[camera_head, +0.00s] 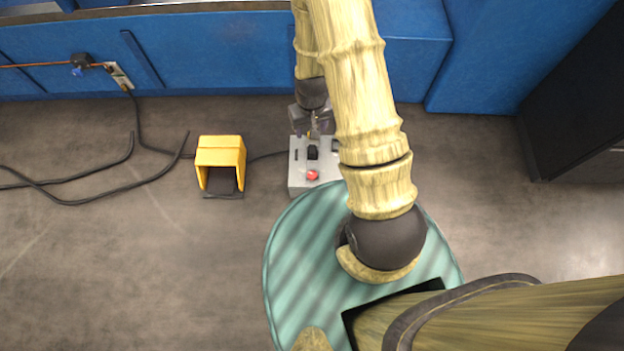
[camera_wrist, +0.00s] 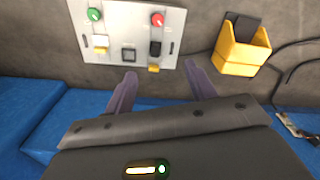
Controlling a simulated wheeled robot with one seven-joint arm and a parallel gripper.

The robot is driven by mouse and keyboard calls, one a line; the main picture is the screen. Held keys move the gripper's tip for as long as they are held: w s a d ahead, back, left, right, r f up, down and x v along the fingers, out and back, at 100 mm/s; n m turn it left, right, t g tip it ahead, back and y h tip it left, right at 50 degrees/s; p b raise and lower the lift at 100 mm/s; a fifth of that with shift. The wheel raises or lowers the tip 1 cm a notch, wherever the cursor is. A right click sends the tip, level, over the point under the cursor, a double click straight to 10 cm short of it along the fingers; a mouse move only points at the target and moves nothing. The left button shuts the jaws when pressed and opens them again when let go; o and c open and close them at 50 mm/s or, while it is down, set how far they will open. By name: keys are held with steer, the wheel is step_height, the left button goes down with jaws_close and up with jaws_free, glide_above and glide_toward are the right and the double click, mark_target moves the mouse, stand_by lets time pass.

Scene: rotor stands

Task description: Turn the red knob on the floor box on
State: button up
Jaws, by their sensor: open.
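The floor box (camera_head: 299,180) is a light grey panel on the floor, partly hidden by my arm in the head view. In the wrist view, the floor box (camera_wrist: 145,35) fills the top left. The red knob (camera_head: 312,174) is round; it also shows in the wrist view (camera_wrist: 158,19), with a black switch (camera_wrist: 155,48) and a small yellow part (camera_wrist: 153,68) in line with it. My gripper (camera_wrist: 160,69) is open and empty, its purple fingers spread on either side of that line, apart from the knob. In the head view, my gripper (camera_head: 315,130) is over the box's far edge.
A green knob (camera_wrist: 95,14), a white-and-yellow switch (camera_wrist: 101,43) and a dark square button (camera_wrist: 128,55) share the panel. A yellow pedal housing (camera_head: 220,152) stands left of the box. Black cables (camera_head: 90,195) lie on the floor. A blue structure (camera_head: 210,50) runs behind.

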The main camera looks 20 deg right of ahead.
steer(key=b, duration=0.5)
glide_above(312, 174)
step_height(312, 174, down, 12)
steer(key=shift+f, duration=0.15)
step_height(312, 174, down, 17)
steer(key=b, duration=0.7)
steer(key=shift+f+b, duration=0.2)
steer(key=shift+b, duration=0.15)
steer(key=shift+c, duration=0.3)
steer(key=c, duration=0.9)
